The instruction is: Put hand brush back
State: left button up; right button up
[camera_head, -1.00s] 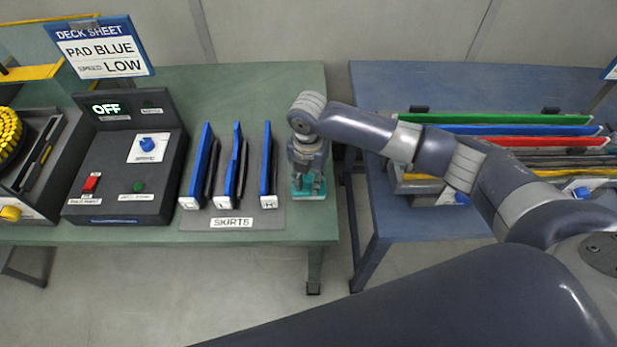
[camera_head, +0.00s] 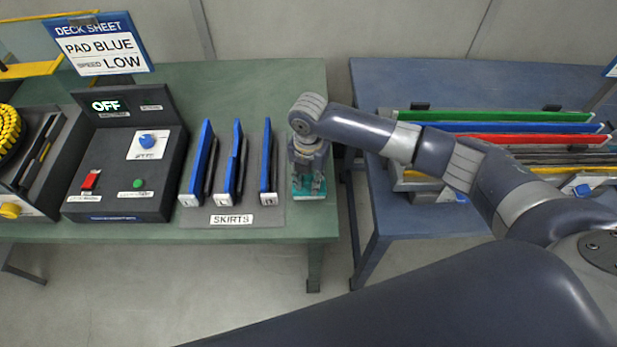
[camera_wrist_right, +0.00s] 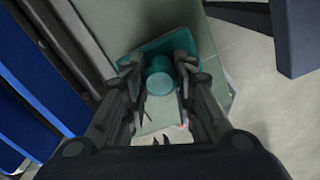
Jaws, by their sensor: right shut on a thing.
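My right gripper (camera_head: 308,182) points down at the right end of the green table, just right of the skirts rack. It is shut on the teal hand brush (camera_head: 309,194), which is mostly hidden under the gripper in the head view. In the right wrist view the fingers (camera_wrist_right: 158,78) stand on either side of the brush's round teal grip (camera_wrist_right: 159,84). A wider teal part shows behind it. The brush is close to the tabletop; I cannot tell whether it touches it. My left gripper is not in view.
The skirts rack (camera_head: 232,221) with blue-edged strips stands close on the left. A dark control box (camera_head: 120,190) reading OFF is further left. A gap separates the green table (camera_head: 270,85) from the blue table (camera_head: 400,80), which bears long coloured strips (camera_head: 490,116).

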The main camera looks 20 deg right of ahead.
jog(key=shift+f, duration=0.5)
dwell(0.5)
jog(key=o, duration=1)
notch_tip(320, 180, up, 12)
dwell(0.3)
